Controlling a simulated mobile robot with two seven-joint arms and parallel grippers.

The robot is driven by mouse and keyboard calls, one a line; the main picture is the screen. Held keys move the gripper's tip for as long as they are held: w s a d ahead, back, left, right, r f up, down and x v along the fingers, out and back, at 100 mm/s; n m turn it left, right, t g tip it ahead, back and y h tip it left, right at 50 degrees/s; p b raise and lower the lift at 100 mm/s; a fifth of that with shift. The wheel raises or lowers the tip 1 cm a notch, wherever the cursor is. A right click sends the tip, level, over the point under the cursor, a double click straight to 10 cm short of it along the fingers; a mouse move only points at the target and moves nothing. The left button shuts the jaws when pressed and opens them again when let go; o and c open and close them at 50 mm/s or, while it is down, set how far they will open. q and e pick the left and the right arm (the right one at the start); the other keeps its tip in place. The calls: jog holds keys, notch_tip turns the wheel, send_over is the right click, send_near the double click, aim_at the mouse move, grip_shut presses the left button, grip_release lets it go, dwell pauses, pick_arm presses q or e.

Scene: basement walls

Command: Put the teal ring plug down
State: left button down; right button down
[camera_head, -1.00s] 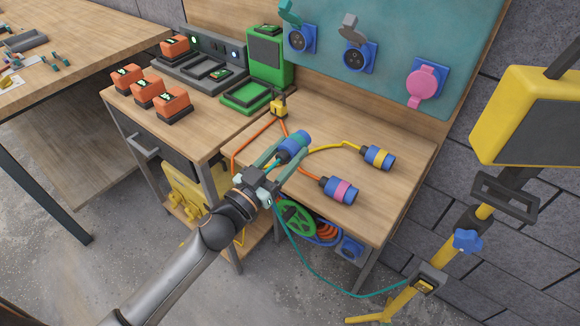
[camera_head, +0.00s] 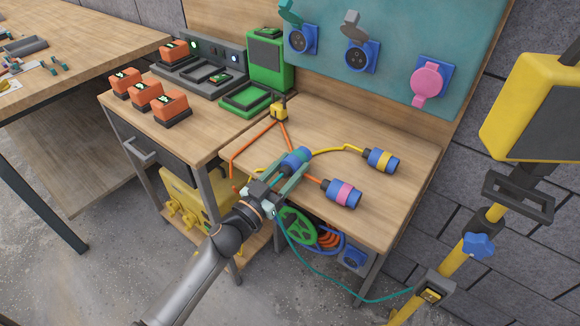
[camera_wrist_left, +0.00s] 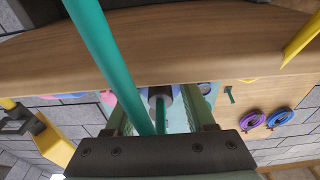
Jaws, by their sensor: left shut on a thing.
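The teal ring plug (camera_head: 297,157), blue with a teal band, is held between the fingers of my left gripper (camera_head: 293,166) near the front edge of the workbench (camera_head: 402,212). Its teal cable (camera_head: 318,272) hangs off the front edge and runs to the yellow stand. In the left wrist view the plug (camera_wrist_left: 160,93) shows dark-backed between the two fingers, with the teal cable (camera_wrist_left: 108,62) passing close to the camera. I cannot tell whether the plug touches the bench top. My right gripper is not in view.
A yellow ring plug (camera_head: 381,160) and a pink ring plug (camera_head: 342,193) lie on the bench right of my gripper. Blue sockets (camera_head: 362,56) line the teal panel. Bare wood shows between plugs and panel.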

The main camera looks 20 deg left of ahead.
pick_arm(q)
jog(key=shift+f, duration=0.45)
jog(key=shift+c, duration=1.2)
grip_release()
jog(key=shift+r, duration=0.35)
jog(key=shift+r+p, duration=0.5)
jog(key=shift+r, duration=0.05)
jog(key=f+v, duration=0.1)
jog(key=v, duration=1.1)
jog(key=s+d+f+g+y, duration=0.1)
jog(key=s+d+f+g, duration=0.2)
jog(key=s+f, duration=0.3)
jog(key=s+d+f+n+g+y, duration=0.1)
jog(key=s+f+g, duration=0.5)
jog(key=f, duration=0.6)
jog(key=shift+s+d+g+y+b, duration=0.3)
jog(key=shift+s+d+y, duration=0.2)
jog(key=shift+d+y, duration=0.5)
